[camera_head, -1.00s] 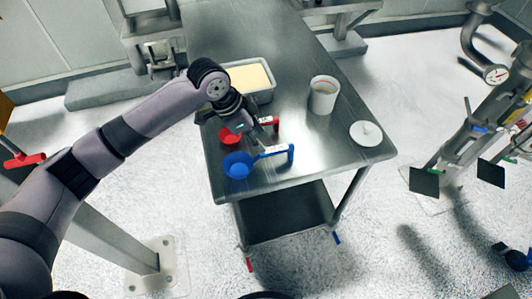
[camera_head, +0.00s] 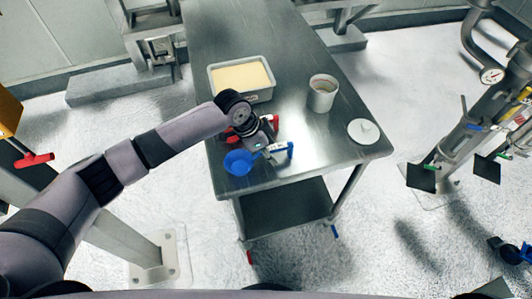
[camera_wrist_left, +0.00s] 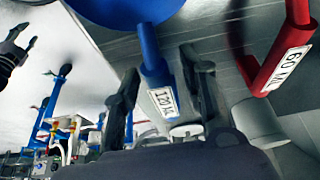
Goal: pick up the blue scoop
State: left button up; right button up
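The blue scoop (camera_head: 238,162) lies near the front left corner of the steel table, its handle pointing right. My left gripper (camera_head: 272,150) is over that handle. In the left wrist view, the blue handle (camera_wrist_left: 152,55), labelled 120 ML, runs between the two dark fingers of my left gripper (camera_wrist_left: 160,85). The fingers are apart, with gaps showing on both sides of the handle. A dark two-fingered shape at the left edge of the wrist view looks like my right gripper (camera_wrist_left: 22,45), fingertips apart and empty. It does not show in the head view.
A red scoop (camera_head: 230,134), labelled 60 ML, lies just behind the blue one, partly hidden by my left arm. A tray of pale powder (camera_head: 262,98) stands farther back. A white container (camera_head: 322,94) and a round white lid (camera_head: 363,131) are to the right.

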pick_arm(q)
grip_shut()
jog(key=shift+r, duration=0.1)
dwell(0.5)
notch_tip(320, 180, up, 20)
jog(key=b, duration=0.4)
